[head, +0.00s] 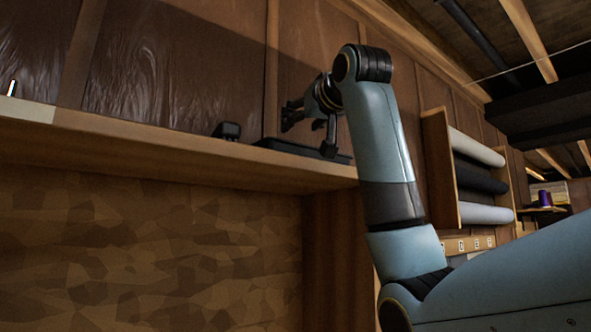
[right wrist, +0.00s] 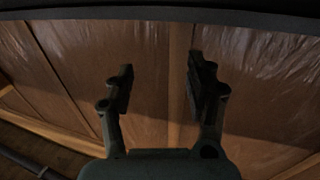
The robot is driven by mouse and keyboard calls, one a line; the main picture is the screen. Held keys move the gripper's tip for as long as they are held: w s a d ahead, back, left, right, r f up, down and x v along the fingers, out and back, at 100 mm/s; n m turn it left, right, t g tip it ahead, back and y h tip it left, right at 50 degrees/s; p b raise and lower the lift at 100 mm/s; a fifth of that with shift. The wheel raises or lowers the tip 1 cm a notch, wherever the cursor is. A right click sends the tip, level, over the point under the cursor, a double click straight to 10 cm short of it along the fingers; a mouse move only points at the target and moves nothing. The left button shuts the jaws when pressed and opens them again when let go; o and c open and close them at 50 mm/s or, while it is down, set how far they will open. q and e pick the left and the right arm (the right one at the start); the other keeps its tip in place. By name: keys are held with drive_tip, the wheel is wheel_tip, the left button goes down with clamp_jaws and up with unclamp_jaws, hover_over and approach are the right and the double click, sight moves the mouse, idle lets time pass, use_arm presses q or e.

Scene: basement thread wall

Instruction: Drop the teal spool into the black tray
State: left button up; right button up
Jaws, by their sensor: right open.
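The black tray (head: 335,157) lies low and flat on the wooden shelf, partly behind my right gripper. My right gripper (head: 302,122) is just above the tray, in front of the panelled wall. In the right wrist view my right gripper (right wrist: 161,82) is open, with only wall panelling visible between its fingers. A dark band crosses the top of that view; I cannot tell whether it is the tray. No teal spool can be made out in either view. My left gripper is out of view.
A small black object (head: 227,131) stands on the shelf (head: 180,143) left of the tray. A pale flat piece (head: 27,110) lies at the shelf's left end. Fabric rolls (head: 482,180) hang in a rack at right. A purple spool (head: 544,198) stands farther back.

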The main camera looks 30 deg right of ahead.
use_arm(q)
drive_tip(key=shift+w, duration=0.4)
use_arm(e)
drive_tip(key=v, duration=1.2)
drive_tip(key=shift+f, duration=0.1)
